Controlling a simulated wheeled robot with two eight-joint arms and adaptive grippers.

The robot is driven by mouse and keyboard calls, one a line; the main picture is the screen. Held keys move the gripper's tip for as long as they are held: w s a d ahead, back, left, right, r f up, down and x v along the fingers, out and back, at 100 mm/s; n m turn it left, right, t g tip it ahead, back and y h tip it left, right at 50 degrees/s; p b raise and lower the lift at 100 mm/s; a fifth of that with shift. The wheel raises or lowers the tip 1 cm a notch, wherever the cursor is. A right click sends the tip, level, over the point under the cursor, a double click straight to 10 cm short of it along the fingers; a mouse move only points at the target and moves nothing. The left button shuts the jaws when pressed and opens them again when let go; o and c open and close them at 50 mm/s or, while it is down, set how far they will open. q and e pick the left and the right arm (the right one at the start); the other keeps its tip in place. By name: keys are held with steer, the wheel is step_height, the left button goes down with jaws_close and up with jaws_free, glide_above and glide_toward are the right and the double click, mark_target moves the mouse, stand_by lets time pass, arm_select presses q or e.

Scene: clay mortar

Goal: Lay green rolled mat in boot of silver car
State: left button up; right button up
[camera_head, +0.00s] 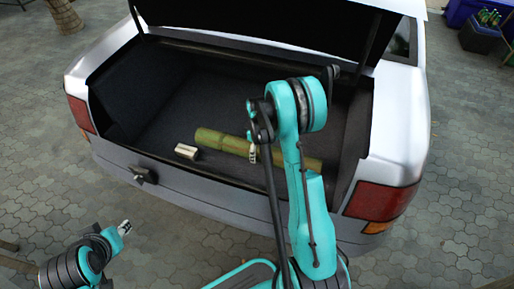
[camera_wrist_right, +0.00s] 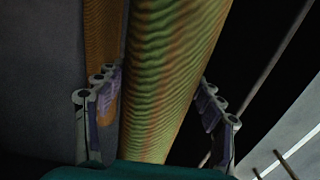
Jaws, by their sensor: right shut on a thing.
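The green rolled mat (camera_head: 222,143) lies lengthwise inside the open boot (camera_head: 160,125) of the silver car (camera_head: 215,192), near the rear sill. My right arm hides part of it. My right gripper (camera_head: 253,153) is shut on the mat. In the right wrist view the ribbed green mat (camera_wrist_right: 165,75) runs between the two fingers of my right gripper (camera_wrist_right: 158,112). I cannot tell whether the mat rests fully on the boot floor. My left gripper (camera_head: 124,228) is low at the left, outside the car and away from the mat; its fingers are too small to judge.
A small cream block (camera_head: 187,152) is in the boot, just left of the mat. The raised boot lid (camera_head: 260,22) is overhead. The boot floor behind the mat looks clear. A blue container (camera_head: 462,12) and a dark crate with green bottles (camera_head: 482,36) stand at the top right.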

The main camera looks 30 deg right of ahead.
steer(key=shift+f+b, duration=2.25)
steer(key=shift+f, duration=6.5)
steer(key=o, duration=1.8)
steer(key=shift+c, duration=0.2)
